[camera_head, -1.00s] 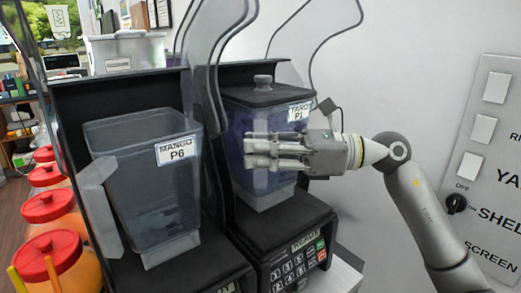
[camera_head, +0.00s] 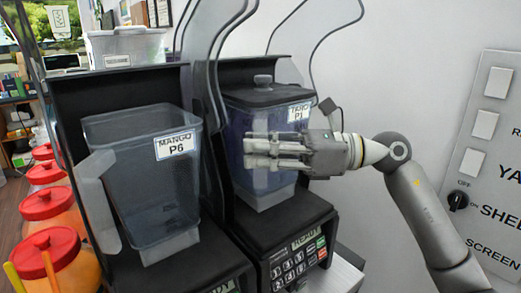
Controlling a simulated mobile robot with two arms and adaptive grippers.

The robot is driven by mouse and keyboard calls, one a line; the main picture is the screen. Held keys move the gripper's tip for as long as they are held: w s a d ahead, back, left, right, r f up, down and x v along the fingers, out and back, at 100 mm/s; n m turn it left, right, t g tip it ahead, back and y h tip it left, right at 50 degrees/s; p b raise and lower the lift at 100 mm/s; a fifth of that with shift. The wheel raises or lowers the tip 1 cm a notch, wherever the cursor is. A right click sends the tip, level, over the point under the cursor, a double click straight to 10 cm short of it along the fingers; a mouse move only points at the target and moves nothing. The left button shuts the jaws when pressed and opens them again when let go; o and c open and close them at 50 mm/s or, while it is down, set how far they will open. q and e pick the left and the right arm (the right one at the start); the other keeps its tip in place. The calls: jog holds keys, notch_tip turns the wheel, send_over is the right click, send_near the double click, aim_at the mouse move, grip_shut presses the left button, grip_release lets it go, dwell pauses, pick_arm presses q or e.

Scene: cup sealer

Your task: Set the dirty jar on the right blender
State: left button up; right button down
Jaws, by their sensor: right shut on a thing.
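The dirty jar (camera_head: 262,188) is a clear, purple-tinted jar with a black lid and a label reading TARO P1. It stands upright on the right blender (camera_head: 290,225), inside its black housing; its lower end appears to rest on the base, though exact seating is hard to tell. My right gripper (camera_head: 262,151) comes in from the right and is shut on the jar at mid height, its fingers across the front side. The jar's handle is not clearly seen. My left gripper is not in view.
The left blender (camera_head: 195,268) holds an empty clear jar (camera_head: 150,200) labelled MANGO P6, close beside the right one. Clear covers stand raised above both. Several orange containers with red lids (camera_head: 50,203) stand at far left. A switch panel (camera_head: 485,190) is on the right wall.

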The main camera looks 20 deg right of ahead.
jog(key=shift+b, duration=0.35)
dwell(0.6)
jog(key=c, duration=1.4)
grip_release()
jog(key=shift+s+f, duration=0.1)
jog(key=shift+o, duration=0.2)
jog(key=shift+f, duration=0.3)
jog(key=v, duration=1.2)
jog(key=shift+r, duration=0.25)
